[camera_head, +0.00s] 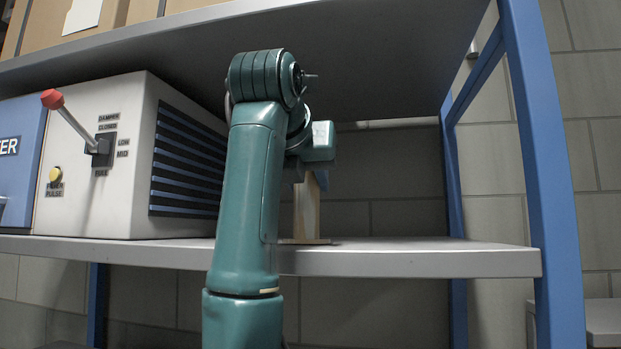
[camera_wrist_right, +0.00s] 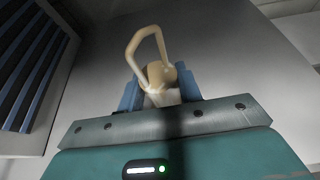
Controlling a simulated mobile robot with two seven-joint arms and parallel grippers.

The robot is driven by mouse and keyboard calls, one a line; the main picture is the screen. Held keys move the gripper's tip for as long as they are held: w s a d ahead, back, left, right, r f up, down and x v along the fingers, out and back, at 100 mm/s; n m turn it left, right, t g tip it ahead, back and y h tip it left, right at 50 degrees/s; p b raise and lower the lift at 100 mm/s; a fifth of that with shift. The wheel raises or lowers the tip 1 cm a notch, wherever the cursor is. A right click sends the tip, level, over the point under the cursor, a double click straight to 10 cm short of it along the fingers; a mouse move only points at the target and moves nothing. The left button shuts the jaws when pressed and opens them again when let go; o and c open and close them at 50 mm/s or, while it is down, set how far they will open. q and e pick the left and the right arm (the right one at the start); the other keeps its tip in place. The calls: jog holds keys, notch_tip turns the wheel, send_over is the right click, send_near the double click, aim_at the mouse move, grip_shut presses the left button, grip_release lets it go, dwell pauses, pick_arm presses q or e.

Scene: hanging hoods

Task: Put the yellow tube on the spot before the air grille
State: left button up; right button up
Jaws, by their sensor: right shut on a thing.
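My right gripper (camera_head: 309,180) is over the grey shelf, partly hidden behind my own arm. In the right wrist view its blue fingers (camera_wrist_right: 160,92) are shut on a pale tan thing (camera_wrist_right: 160,73) with a rounded top and a bent loop. In the head view a tan, wood-like upright (camera_head: 306,212) with a flat foot stands at shelf level directly under the gripper. I cannot make out a clearly yellow tube. The air grille (camera_head: 187,162) is the blue slatted side of the white machine, left of the gripper; its slats show in the wrist view (camera_wrist_right: 30,62). My left gripper is not in view.
The white machine (camera_head: 90,195) has a red-knobbed lever (camera_head: 70,120) and a yellow button. An upper shelf (camera_head: 380,50) hangs close above my arm. A blue post (camera_head: 545,150) bounds the right. The shelf (camera_head: 420,258) is clear right of the upright.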

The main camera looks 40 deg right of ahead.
jog(key=shift+w, duration=0.15)
jog(key=o, duration=1.2)
jog(key=shift+f, duration=0.1)
jog(key=shift+o, duration=0.2)
jog(key=shift+s+a+r, duration=0.15)
jog(key=shift+s+r, duration=0.05)
jog(key=b+v, duration=0.2)
jog(key=v, duration=0.9)
jog(key=shift+s+a+b, duration=0.25)
jog(key=shift+b, duration=0.15)
jog(key=shift+r, duration=0.1)
